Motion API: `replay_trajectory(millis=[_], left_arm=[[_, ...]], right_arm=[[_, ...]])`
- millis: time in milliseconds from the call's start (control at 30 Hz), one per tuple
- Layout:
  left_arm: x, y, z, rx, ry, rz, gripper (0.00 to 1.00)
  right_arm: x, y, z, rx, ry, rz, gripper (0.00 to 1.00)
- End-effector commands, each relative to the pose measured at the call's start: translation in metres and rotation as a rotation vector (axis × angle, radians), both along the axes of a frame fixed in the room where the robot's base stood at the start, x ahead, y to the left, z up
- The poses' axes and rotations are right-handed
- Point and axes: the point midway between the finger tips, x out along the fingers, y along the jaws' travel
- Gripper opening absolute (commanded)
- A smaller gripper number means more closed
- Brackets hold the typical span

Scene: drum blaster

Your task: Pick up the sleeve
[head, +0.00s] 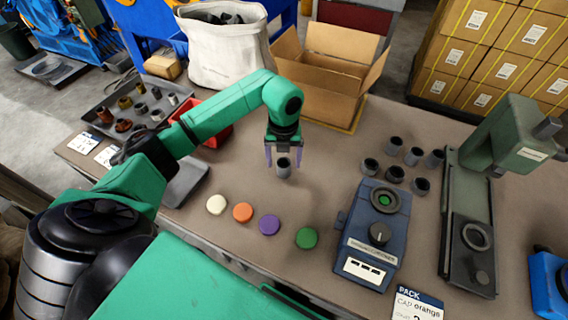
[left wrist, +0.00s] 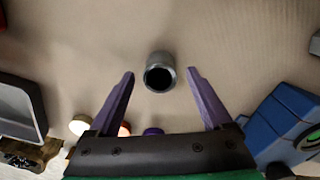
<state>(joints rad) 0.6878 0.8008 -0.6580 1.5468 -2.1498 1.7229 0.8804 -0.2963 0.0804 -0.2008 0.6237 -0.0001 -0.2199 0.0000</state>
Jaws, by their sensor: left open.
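A grey metal sleeve (head: 283,167), a short hollow cylinder, stands upright on the table below my left gripper (head: 283,158) in the head view. In the left wrist view the sleeve (left wrist: 160,72) shows its dark open bore. It lies ahead of and between the lines of the two purple fingers. The left gripper (left wrist: 160,80) is open, with a gap on each side of the sleeve, and holds nothing. My right gripper is in neither view.
White, orange, purple and green caps (head: 306,237) lie in front of the sleeve. A blue device (head: 370,240) and several other sleeves (head: 392,147) stand to the right. A grey-green press (head: 470,215) is farther right.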

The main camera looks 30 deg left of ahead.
Motion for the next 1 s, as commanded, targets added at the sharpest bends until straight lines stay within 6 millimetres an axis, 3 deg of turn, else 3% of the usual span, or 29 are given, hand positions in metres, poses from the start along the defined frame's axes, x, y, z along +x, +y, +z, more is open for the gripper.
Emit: replay_trajectory(millis=[100,300,500,533,867,1000], left_arm=[[0.0,0.0,-0.014,0.0,0.0,0.0,0.83],[0.0,0.0,-0.016,0.001,-0.002,0.0,0.83],[0.001,0.0,-0.016,0.001,-0.002,0.0,0.07],[0.001,0.0,-0.016,0.001,-0.002,0.0,0.0],[0.001,0.0,-0.013,0.0,-0.004,0.0,0.0],[0.002,0.0,0.0,-0.001,-0.006,0.0,0.0]], right_arm=[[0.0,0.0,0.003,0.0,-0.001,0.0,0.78],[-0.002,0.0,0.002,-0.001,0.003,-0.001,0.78],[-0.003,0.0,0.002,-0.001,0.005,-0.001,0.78],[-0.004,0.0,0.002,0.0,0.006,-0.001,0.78],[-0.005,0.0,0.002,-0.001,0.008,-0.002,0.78],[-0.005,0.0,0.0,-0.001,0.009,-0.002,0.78]])
